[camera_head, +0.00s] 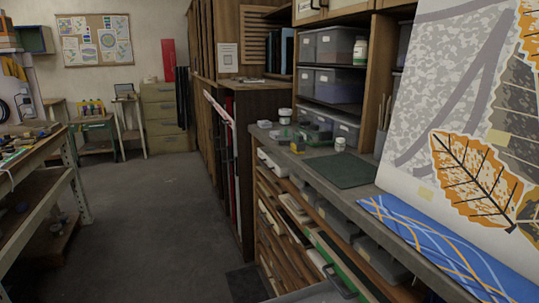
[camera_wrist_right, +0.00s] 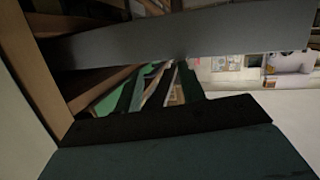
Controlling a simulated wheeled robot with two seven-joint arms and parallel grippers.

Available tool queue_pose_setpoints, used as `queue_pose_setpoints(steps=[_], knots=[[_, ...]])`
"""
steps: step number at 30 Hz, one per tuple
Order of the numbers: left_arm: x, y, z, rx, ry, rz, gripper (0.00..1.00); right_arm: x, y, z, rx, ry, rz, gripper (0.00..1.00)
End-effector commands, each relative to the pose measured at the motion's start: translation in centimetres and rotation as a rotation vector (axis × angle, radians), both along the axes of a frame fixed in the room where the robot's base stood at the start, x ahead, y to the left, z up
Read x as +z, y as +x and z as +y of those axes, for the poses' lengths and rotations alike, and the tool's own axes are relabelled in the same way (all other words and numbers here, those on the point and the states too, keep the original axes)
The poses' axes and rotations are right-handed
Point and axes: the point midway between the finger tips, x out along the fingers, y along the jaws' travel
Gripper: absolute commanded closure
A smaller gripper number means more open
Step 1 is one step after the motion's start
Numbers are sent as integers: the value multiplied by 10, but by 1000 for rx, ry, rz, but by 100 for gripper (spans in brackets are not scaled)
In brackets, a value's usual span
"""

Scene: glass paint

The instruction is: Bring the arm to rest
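Neither of my arms can be made out for certain in the head view, and no left gripper shows there. In the right wrist view, a long grey bar (camera_wrist_right: 180,45) crosses the upper part. A black strip (camera_wrist_right: 160,120) with a dark teal face (camera_wrist_right: 170,155) fills the lower part. I cannot tell whether any of these are parts of my right gripper. No held thing can be made out.
A grey workbench (camera_head: 300,165) runs along the right, with a dark green mat (camera_head: 340,170) and a blue patterned sheet (camera_head: 440,250). A large leaf-patterned panel (camera_head: 440,80) stands at right. Another bench (camera_head: 30,160) is at left. The grey floor (camera_head: 160,220) between is clear.

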Motion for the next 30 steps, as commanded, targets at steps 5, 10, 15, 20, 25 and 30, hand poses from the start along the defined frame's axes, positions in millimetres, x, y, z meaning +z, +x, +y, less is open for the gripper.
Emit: queue_pose_setpoints(steps=[5,10,15,20,25,30], knots=[[16,-34,-7,-7,-17,31,39,-192,-235,-49,-83,-219,1172,55],[30,-70,-14,-13,-32,54,39,-177,-264,-42,-68,-204,1178,55],[48,-109,-20,-21,-46,76,39,-158,-302,-35,-52,-194,1200,55],[61,-135,-24,-27,-56,89,39,-145,-328,-31,-42,-188,1212,55],[64,-142,-25,-29,-59,92,39,-142,-335,-30,-39,-187,1215,55],[64,-142,-25,-29,-59,92,39,-142,-335,-30,-39,-187,1215,55]])
